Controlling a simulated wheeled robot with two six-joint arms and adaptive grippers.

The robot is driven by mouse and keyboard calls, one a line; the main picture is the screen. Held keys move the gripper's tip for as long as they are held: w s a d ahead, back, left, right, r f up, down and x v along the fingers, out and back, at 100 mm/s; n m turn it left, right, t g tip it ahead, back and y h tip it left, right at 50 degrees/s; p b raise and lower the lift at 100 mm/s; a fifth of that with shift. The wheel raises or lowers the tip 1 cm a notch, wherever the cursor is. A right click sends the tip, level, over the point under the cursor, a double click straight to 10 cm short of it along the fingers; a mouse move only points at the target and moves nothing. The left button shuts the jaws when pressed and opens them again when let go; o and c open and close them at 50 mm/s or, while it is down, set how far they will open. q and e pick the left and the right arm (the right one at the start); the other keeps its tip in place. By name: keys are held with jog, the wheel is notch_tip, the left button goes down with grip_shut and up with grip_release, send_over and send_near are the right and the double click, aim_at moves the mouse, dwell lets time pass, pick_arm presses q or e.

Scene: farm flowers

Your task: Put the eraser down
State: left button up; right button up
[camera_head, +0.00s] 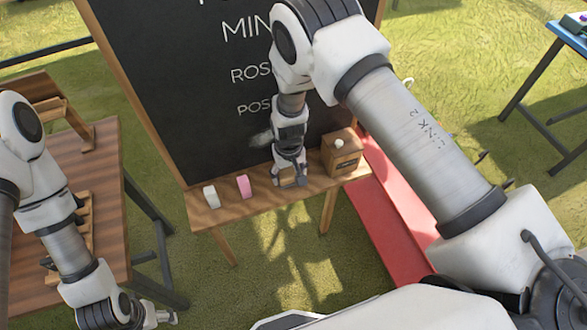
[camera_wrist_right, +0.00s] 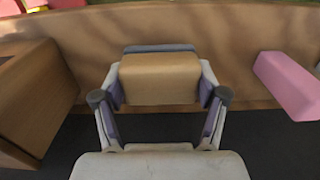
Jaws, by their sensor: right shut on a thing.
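My right gripper (camera_head: 290,180) is low in front of the blackboard (camera_head: 200,110), just over its wooden ledge (camera_head: 265,205). In the right wrist view the gripper (camera_wrist_right: 160,98) is shut on the eraser (camera_wrist_right: 160,78), a tan wooden block with a grey-blue strip along its far side. The eraser is close to the ledge; I cannot tell whether it touches it. In the head view the eraser is mostly hidden by the gripper. My left gripper (camera_head: 160,316) is at the bottom left, too small and partly hidden to judge its jaws.
A pink block (camera_head: 244,186) and a white block (camera_head: 211,196) stand on the ledge left of my right gripper. A wooden box (camera_head: 341,155) stands close on its right. A wooden table (camera_head: 95,200) is at the left, a red surface (camera_head: 395,215) at the right.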

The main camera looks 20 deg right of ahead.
jog(key=shift+w+d+f, duration=0.2)
jog(key=shift+d+f, duration=0.1)
jog(key=shift+s+a+f, duration=0.1)
jog(key=o, duration=1)
jog(key=shift+a, duration=0.1)
